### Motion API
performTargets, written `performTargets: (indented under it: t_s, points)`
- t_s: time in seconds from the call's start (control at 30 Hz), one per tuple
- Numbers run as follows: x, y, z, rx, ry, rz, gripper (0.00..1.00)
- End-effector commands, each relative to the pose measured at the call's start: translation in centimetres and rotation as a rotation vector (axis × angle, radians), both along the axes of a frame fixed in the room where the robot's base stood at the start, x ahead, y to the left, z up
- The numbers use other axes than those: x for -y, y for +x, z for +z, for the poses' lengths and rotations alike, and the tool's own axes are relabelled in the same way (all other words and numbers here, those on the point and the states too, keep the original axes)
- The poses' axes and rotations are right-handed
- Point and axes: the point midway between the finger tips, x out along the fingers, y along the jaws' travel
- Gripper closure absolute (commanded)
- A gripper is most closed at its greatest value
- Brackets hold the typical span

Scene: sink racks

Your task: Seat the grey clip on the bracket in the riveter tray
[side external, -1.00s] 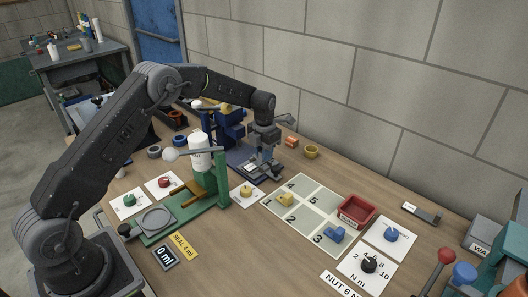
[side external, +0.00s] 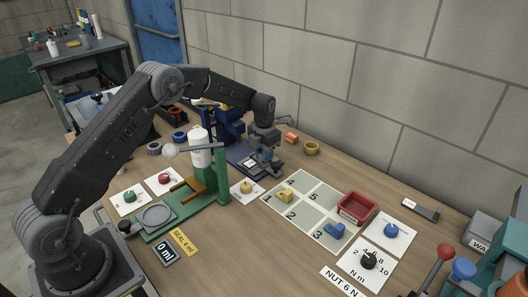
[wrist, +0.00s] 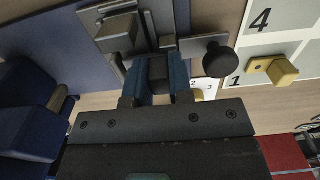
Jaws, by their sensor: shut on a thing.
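My gripper (side external: 266,164) is low over the right part of the riveter's dark blue tray (side external: 238,158). In the wrist view, its blue-padded fingers (wrist: 160,75) are closed on a small dark grey piece, which I take to be the grey clip (wrist: 159,68). Directly beyond the fingertips lies a grey metal fixture, apparently the bracket (wrist: 128,40), with a raised block on its left side. The clip is right at the fixture's near edge. Fingers hide the contact, so I cannot tell whether it is seated.
A black knob (wrist: 216,60) stands close to the right of my fingers. The blue riveter (side external: 230,125) rises to the left. A numbered mat (side external: 312,215) holds yellow and blue pieces.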

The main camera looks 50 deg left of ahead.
Motion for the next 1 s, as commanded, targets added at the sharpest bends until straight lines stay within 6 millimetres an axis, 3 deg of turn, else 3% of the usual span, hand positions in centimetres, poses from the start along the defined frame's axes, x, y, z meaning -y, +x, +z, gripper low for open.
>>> performTargets:
  t_s: [0.13,0.17,0.47,0.77,1.0]
  points:
    - [0.0,0.0,-0.2,0.0,0.0,0.0,1.0]
    - [0.0,0.0,-0.2,0.0,0.0,0.0,0.79]
    - [0.1,-0.1,-0.2,-0.003,-0.001,0.0,0.5]
    - [0.0,0.0,0.0,0.0,0.0,0.0,0.5]
    - [0.0,0.1,3.3,0.004,0.001,0.0,0.5]
